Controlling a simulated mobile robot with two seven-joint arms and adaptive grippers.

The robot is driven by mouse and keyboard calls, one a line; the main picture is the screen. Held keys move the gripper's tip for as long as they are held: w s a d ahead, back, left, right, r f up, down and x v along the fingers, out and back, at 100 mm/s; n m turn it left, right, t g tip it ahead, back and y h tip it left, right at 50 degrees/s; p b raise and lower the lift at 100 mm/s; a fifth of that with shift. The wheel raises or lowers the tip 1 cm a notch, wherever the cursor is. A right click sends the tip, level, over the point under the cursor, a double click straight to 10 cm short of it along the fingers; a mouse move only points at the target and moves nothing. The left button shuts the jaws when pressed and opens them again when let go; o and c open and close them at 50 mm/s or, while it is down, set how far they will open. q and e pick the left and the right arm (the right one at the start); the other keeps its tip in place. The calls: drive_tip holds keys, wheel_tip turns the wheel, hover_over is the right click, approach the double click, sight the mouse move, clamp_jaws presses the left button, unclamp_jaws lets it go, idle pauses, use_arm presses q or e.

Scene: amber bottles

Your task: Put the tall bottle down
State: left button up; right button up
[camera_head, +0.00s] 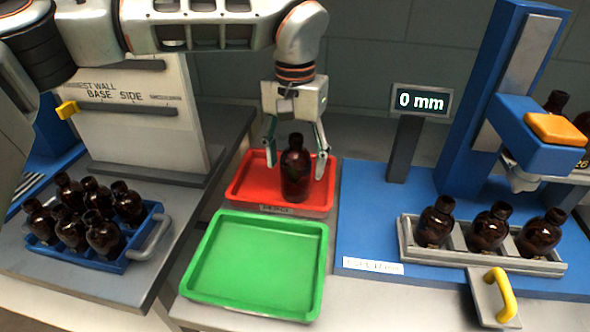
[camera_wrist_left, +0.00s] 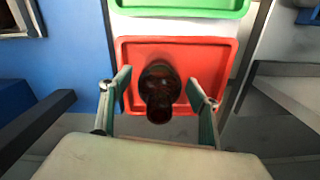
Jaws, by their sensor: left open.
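A tall amber bottle (camera_head: 296,168) stands upright in the red tray (camera_head: 246,199). My left gripper (camera_head: 295,158) is above the red tray with its fingers spread on either side of the bottle, and gaps show between the fingers and the glass. In the left wrist view the bottle (camera_wrist_left: 159,90) is seen from above inside the red tray (camera_wrist_left: 133,50), between the open fingertips of my left gripper (camera_wrist_left: 160,88). My right gripper is not in view.
An empty green tray (camera_head: 258,262) lies in front of the red one. A blue crate (camera_head: 130,255) of several bottles is at left. At right, three bottles stand in a grey holder (camera_head: 405,240) under a blue measuring stand (camera_head: 480,110) beside a "0 mm" display (camera_head: 422,101).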

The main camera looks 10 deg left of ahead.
sight(295, 137)
use_arm(q)
wheel_tip(295, 137, up, 8)
drive_tip(key=shift+p, duration=0.5)
drive_tip(key=shift+r, duration=0.45)
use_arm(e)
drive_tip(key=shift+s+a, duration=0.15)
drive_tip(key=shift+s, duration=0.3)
